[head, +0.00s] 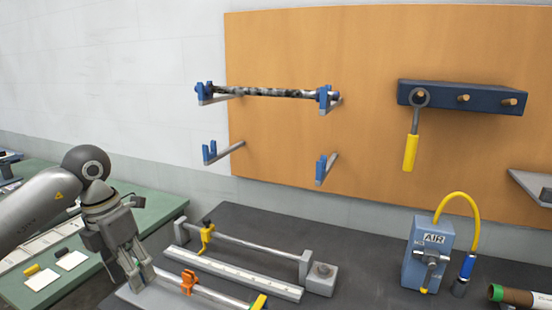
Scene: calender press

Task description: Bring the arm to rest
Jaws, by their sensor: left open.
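My left arm (40,208) comes in from the left. My left gripper (143,280) is open and points down at the left end of the dark bench. Its fingertips are close to the left end of a silver bar; I cannot tell whether they touch it. The bar (215,293) carries an orange clamp (189,281) and a yellow piece (259,302). My right gripper is not in view.
A dark patterned roller (270,92) lies in the upper blue wall hooks; the lower hooks (320,169) are empty. A yellow-handled wrench (411,150) hangs at right. A blue AIR box (427,262) and a frame with a rod (245,243) stand on the bench (350,260).

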